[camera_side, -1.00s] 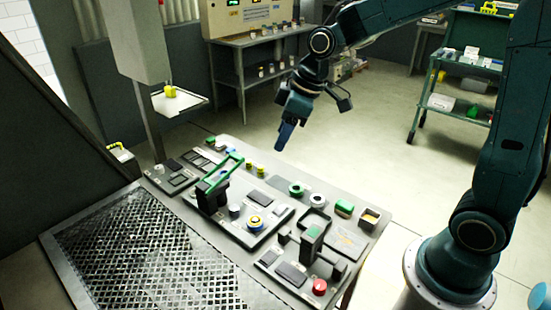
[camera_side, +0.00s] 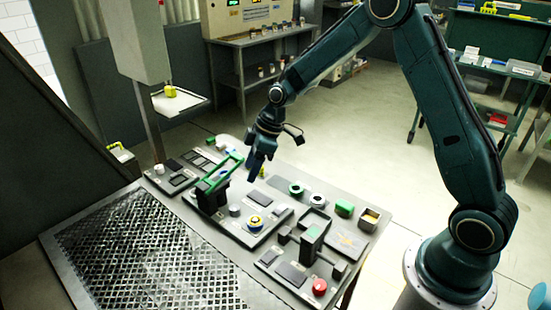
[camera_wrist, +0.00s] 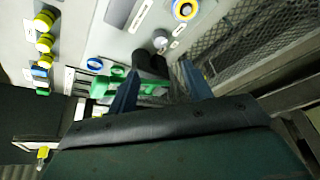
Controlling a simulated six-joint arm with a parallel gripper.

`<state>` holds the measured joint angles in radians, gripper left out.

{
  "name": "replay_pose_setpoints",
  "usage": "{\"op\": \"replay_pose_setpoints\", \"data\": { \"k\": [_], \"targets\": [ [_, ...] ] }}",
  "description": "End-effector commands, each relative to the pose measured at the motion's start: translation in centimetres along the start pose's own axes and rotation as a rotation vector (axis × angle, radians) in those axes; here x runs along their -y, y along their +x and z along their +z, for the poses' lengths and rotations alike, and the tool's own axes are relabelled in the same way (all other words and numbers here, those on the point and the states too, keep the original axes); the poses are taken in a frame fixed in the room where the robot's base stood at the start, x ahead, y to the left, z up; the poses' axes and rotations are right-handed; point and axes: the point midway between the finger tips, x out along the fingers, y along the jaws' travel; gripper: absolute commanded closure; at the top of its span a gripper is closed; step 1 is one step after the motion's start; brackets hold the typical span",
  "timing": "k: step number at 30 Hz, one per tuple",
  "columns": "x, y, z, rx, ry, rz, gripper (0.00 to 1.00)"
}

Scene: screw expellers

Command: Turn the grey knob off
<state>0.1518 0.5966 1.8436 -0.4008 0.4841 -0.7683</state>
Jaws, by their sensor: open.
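The grey knob (camera_side: 234,210) is a small round knob on the middle panel, between the black post with a green bar (camera_side: 225,172) and a yellow-ringed knob (camera_side: 255,222). In the wrist view the grey knob (camera_wrist: 160,36) shows near the top middle, just beyond the black post (camera_wrist: 150,64). My gripper (camera_side: 252,180) points down above the panel, behind the grey knob and apart from it. In the wrist view my gripper (camera_wrist: 158,82) has its two blue fingers spread, with nothing clearly held between them. The knob's exact setting is too small to tell.
The raised green bar and black post stand close to my fingers. Another green lever (camera_side: 312,238) and a red button (camera_side: 319,286) are on the right panel. A mesh grate (camera_side: 140,250) lies at the front left. Open floor lies behind the bench.

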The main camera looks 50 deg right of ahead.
Motion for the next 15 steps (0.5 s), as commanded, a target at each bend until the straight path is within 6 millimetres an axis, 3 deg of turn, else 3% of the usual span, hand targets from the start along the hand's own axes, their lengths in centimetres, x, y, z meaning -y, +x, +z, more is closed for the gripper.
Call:
{"op": "replay_pose_setpoints", "data": {
  "k": [8, 15],
  "targets": [
    [0.0, 0.7, 0.0, 0.0, 0.001, 0.001, 0.5],
    [0.1, 3.1, 0.0, 0.001, 0.001, -0.001, 0.5]
  ]
}}
